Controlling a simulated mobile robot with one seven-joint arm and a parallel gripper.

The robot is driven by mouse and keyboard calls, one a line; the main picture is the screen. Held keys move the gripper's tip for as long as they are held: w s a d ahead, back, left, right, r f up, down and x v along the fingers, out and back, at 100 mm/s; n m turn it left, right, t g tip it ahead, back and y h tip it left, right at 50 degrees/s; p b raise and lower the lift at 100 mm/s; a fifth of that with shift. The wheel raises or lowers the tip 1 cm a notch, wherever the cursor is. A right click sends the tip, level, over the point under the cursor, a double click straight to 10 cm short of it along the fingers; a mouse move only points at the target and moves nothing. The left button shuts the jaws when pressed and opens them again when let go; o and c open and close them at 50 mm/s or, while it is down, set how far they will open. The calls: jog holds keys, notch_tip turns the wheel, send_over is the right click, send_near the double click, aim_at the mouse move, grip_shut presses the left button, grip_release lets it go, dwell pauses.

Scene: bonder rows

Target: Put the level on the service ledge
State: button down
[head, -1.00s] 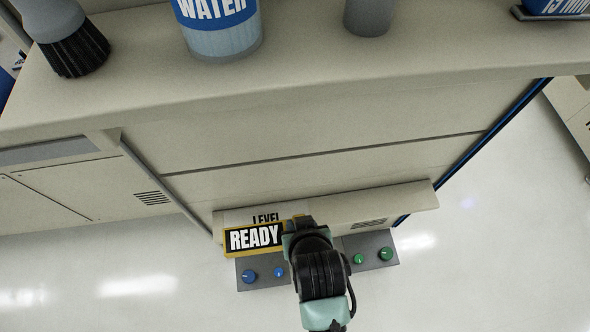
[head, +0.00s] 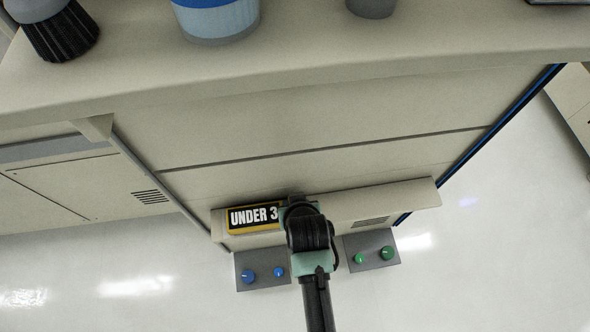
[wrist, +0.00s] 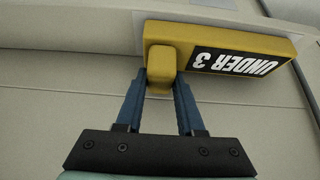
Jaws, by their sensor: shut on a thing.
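The level (head: 254,218) is a yellow block with a black display reading "UNDER 3". In the head view it is at the left end of the service ledge (head: 395,197), a narrow beige shelf low on the machine's front. My gripper (head: 294,202) is at the level's right end, partly hidden by my own arm. In the wrist view the level (wrist: 222,45) shows upside down, and my gripper's blue fingers (wrist: 160,82) are shut on its yellow end knob. A pale patch shows behind it. Whether its base touches the ledge cannot be told.
Grey control boxes with blue knobs (head: 262,274) and green knobs (head: 371,256) sit just below the ledge. The ledge right of my gripper is clear. A brush (head: 62,32), a blue-and-clear container (head: 218,18) and a grey cylinder (head: 371,6) stand on the upper worktop.

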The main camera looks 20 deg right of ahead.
jog(key=shift+f, duration=0.1)
jog(key=c, duration=0.5)
grip_release()
jog(key=shift+s+r, duration=0.1)
jog(key=shift+r, duration=0.35)
jog(key=p+v, duration=0.2)
jog(key=v, duration=0.9)
jog(key=shift+s+a+r+p, duration=0.1)
jog(key=shift+r+p, duration=0.1)
jog(key=shift+p, duration=0.15)
